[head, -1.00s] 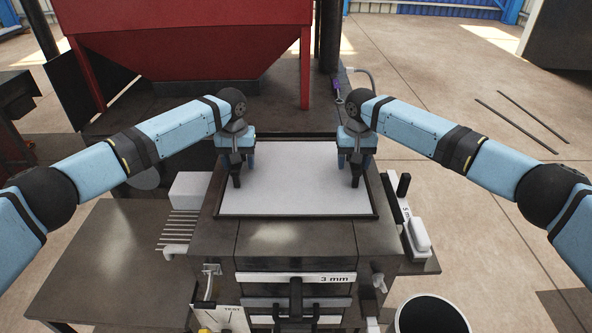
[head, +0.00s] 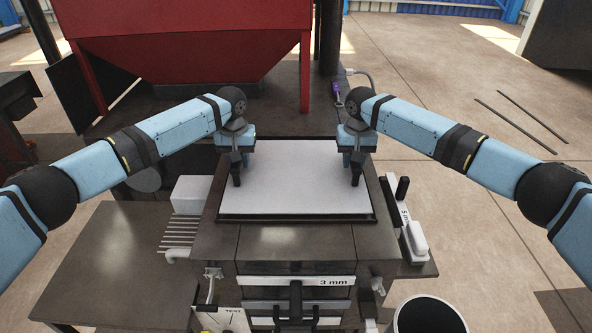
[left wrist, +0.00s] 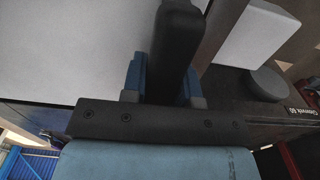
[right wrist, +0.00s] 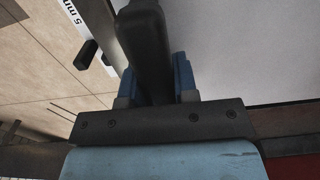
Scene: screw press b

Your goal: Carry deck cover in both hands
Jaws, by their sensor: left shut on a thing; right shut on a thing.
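The deck cover (head: 295,182) is a flat pale grey panel over the dark top of the press. It is about level, with a thin dark gap along its front edge. My left gripper (head: 236,170) is shut on a black upright handle (left wrist: 175,45) at the cover's left side. My right gripper (head: 355,170) is shut on a matching black handle (right wrist: 145,45) at the right side. In both wrist views the blue fingers flank the handles. The handles' lower ends are partly hidden by the grippers.
A red hopper (head: 190,45) stands on legs behind the press. A white block (head: 190,194) and dark side table (head: 105,265) lie left. A side shelf with a white bottle-like item (head: 417,238) is right. A round bin (head: 430,315) stands front right. Open floor lies right.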

